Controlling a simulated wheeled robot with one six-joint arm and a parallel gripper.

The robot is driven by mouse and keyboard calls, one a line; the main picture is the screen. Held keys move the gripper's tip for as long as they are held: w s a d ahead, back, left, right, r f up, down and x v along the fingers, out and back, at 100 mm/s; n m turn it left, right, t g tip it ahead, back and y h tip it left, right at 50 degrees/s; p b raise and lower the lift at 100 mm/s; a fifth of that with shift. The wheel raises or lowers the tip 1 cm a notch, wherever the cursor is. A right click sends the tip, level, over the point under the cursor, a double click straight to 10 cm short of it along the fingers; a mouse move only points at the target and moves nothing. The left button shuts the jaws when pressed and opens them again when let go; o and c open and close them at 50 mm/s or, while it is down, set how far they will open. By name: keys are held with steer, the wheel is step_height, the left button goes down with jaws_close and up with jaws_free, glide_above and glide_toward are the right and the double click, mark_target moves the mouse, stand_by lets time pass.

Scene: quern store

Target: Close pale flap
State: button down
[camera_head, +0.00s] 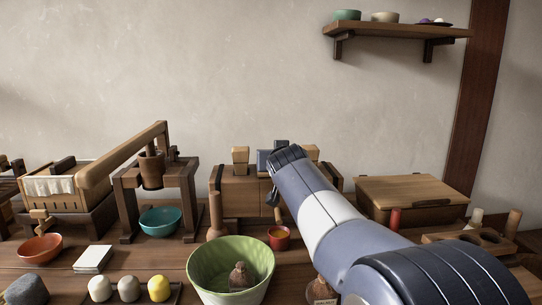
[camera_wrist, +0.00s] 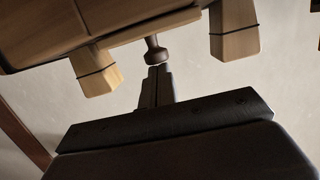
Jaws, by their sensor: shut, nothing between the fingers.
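A wooden cabinet (camera_head: 238,190) with front panels stands mid-table, partly hidden behind my arm. Two paler blocks with dark bands, the left one (camera_head: 240,155) and the right one (camera_head: 312,152), rise from its top. In the wrist view the cabinet (camera_wrist: 130,22) is upside down, with the blocks (camera_wrist: 96,72) and (camera_wrist: 234,30) and a dark knob (camera_wrist: 155,50) between them. My gripper (camera_wrist: 159,72) is shut and empty, its tips close to the knob; contact cannot be told. I cannot make out for certain which part is the pale flap.
A green bowl (camera_head: 204,268) holding a brown item, a small red cup (camera_head: 279,238) and a wooden peg (camera_head: 214,212) stand before the cabinet. A lidded wooden box (camera_head: 410,190) is at right. A lever press (camera_head: 126,178) and teal bowl (camera_head: 160,221) are at left.

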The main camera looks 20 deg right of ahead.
steer(key=shift+s+f+b, duration=0.15)
steer(key=shift+f+b, duration=0.1)
steer(key=shift+f, duration=0.35)
steer(key=shift+s+f+b, duration=0.15)
steer(key=shift+f+b, duration=0.05)
steer(key=shift+f, duration=0.35)
step_height(320, 180, up, 7)
steer(key=p, duration=0.4)
steer(key=s+a+f+b, duration=0.2)
steer(key=s+f, duration=0.2)
steer(key=s, duration=0.5)
steer(key=shift+s+f+b, duration=0.2)
steer(key=shift+f+b, duration=0.15)
steer(key=shift+f, duration=0.05)
steer(key=shift+w, duration=0.1)
